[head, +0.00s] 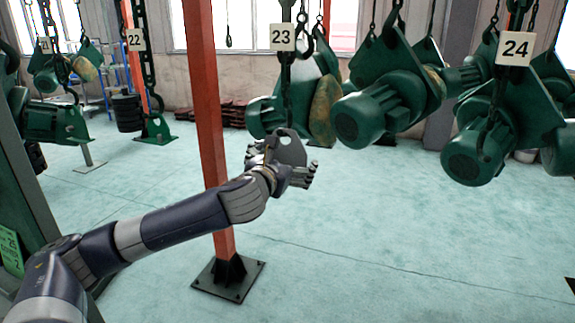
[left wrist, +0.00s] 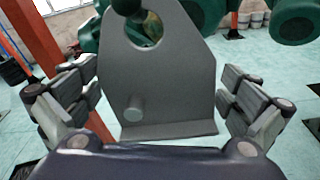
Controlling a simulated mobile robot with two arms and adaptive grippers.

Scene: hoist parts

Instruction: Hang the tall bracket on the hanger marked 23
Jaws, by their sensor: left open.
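The tall bracket (left wrist: 170,75) is a grey upright plate with a large hole near its top, a round peg and a foot flange. In the head view the bracket (head: 291,150) is upright below the hanger marked 23 (head: 283,37). A dark rounded end (left wrist: 127,6) overlaps the upper left of its hole in the wrist view; the bracket appears to hang there, but the contact is unclear. My left gripper (left wrist: 158,88) is open, its fingers apart on both sides of the bracket. My right gripper is out of view.
Green hoist units hang close behind and to the right, some by the hanger marked 24 (head: 515,47). Hanger 22 (head: 136,40) is farther left. The pale floor (head: 380,250) is mostly clear.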

